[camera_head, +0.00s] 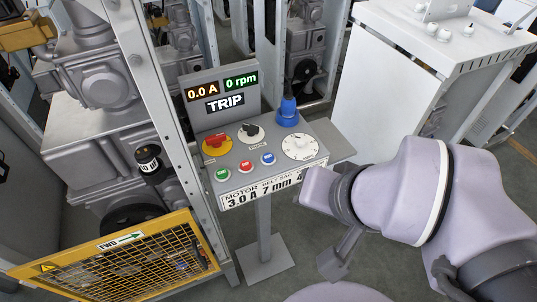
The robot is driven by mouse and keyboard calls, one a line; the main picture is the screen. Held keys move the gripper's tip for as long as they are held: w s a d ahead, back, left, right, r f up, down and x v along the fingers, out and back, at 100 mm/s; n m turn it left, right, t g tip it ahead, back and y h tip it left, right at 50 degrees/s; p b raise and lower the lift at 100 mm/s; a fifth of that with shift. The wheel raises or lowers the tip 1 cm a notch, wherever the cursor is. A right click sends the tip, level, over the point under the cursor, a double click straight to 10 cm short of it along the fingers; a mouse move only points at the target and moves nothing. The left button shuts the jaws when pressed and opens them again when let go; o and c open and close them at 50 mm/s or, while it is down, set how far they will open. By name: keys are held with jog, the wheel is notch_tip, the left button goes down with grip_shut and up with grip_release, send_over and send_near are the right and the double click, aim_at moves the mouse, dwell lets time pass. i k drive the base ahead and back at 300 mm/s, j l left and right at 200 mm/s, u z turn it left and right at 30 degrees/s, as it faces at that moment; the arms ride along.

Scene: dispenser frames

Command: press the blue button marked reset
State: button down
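The blue button (268,159) is the rightmost of three small round buttons on the sloped face of the grey control box (235,189). Its white marking is too small to read. A red button (246,165) and a green button (222,174) sit to its left. My gripper (318,188) is at the end of my lilac arm, to the right of the box's front edge. It looks apart from the blue button, which is uncovered. The fingers cannot be made out clearly, so I cannot tell open from shut.
A display (225,92) reads 0.0 A, 0 rpm and TRIP. A red-and-yellow knob (215,145), black selector (250,133), white dial (299,147) and blue upright piece (288,112) share the panel. A yellow mesh guard (125,267) stands left; a white cabinet (385,100) stands behind right.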

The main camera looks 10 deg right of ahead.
aim_at(267, 157)
jog(key=j+z, duration=0.85)
jog(key=k+j+z, duration=0.2)
jog(key=j+z, duration=0.25)
jog(key=k+j+z, duration=0.25)
jog(key=j+z, duration=0.2)
jog(key=j, duration=0.1)
